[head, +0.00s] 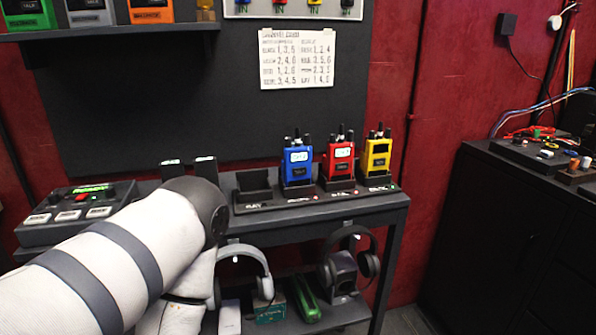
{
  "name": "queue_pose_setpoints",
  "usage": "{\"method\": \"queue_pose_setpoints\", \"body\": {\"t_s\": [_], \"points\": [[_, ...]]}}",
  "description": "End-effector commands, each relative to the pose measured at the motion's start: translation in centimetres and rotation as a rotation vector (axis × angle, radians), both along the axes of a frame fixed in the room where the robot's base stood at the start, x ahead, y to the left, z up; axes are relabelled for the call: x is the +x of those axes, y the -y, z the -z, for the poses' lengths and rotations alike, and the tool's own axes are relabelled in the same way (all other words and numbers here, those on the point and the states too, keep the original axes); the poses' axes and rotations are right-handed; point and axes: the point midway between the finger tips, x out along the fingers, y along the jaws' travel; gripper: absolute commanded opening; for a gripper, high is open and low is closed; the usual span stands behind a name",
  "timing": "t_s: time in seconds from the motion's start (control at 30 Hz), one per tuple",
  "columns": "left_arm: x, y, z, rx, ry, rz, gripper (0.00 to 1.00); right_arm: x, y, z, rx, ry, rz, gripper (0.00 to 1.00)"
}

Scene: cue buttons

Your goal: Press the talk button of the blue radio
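The blue radio (297,170) stands upright in a dark charging rack (258,207) on the table. It has a pale lit screen, a dark panel below it and black antennas on top. I cannot make out which part is its talk button. A red radio (339,165) and a yellow radio (377,158) stand to its right in the same rack. The slot to its left looks empty. My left arm comes in from the lower left and ends in view as links left of the rack, apart from the blue radio. Neither gripper shows.
A button console (78,208) stands at the table's left. Headphones (243,262) and small boxes lie on the shelf below. A paper list (297,58) hangs on the dark board. A black cabinet (500,220) with cables stands at right. The space before the radios looks clear.

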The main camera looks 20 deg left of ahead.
Motion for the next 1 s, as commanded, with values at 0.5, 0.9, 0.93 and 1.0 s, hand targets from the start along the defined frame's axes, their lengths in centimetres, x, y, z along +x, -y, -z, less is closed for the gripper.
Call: {"method": "queue_pose_setpoints", "body": {"t_s": [0.5,0.9,0.93,1.0], "points": [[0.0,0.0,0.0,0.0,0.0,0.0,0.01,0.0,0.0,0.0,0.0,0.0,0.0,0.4],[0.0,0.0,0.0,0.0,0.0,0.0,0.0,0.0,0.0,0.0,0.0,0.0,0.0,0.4],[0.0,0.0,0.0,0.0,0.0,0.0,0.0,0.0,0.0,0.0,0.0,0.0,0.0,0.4],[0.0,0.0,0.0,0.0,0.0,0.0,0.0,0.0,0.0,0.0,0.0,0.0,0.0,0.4]]}}
